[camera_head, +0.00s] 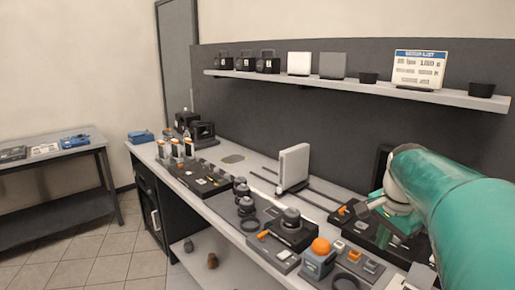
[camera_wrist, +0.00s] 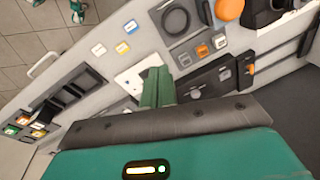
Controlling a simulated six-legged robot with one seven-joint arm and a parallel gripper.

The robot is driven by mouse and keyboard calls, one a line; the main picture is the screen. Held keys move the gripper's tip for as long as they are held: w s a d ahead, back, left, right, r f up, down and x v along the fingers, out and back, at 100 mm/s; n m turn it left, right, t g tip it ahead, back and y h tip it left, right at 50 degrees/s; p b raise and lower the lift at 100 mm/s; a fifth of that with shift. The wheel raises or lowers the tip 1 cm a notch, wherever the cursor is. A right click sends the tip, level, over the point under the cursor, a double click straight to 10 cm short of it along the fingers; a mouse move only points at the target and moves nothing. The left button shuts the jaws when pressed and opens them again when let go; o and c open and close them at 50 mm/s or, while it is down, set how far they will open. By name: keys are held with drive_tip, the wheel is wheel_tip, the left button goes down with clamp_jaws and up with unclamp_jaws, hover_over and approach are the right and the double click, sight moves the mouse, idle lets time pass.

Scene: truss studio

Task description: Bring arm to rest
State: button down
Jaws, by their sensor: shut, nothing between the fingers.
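My teal arm (camera_head: 445,195) reaches in from the right edge of the head view, over the right part of the workbench. Its far end hangs above the bench by the dark trays. My gripper shows in the wrist view (camera_wrist: 157,82) as two green fingers pressed together with nothing between them. They point over the bench top, near a white plate (camera_wrist: 130,80) and a dark panel (camera_wrist: 205,85). The gap between fingertips and bench is hard to judge. The arm hides part of the bench's right end.
The workbench (camera_head: 215,200) carries an orange ball on a blue-grey block (camera_head: 317,262), dark round parts (camera_head: 290,218), an upright white panel (camera_head: 293,165) and bottles (camera_head: 175,148). A shelf (camera_head: 350,85) runs along the back wall. A side table (camera_head: 50,150) stands left; floor between is open.

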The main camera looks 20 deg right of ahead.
drive_tip(key=s+a+f+n+t, duration=0.1)
drive_tip(key=s+a+n, duration=0.2)
drive_tip(key=a+n, duration=0.2)
drive_tip(key=s+a+f+n+t, duration=0.1)
drive_tip(key=a+n, duration=0.4)
drive_tip(key=a, duration=0.7)
drive_tip(key=s+a+f+n+t, duration=0.1)
drive_tip(key=s+a+f+n, duration=0.1)
drive_tip(key=s+a+n, duration=0.3)
drive_tip(key=s+a, duration=0.1)
drive_tip(key=a, duration=0.2)
drive_tip(key=shift+a+f+n+t+y, duration=0.25)
drive_tip(key=shift+a+n+t+y, duration=0.05)
drive_tip(key=shift+a+n+y, duration=0.1)
drive_tip(key=shift+s, duration=0.1)
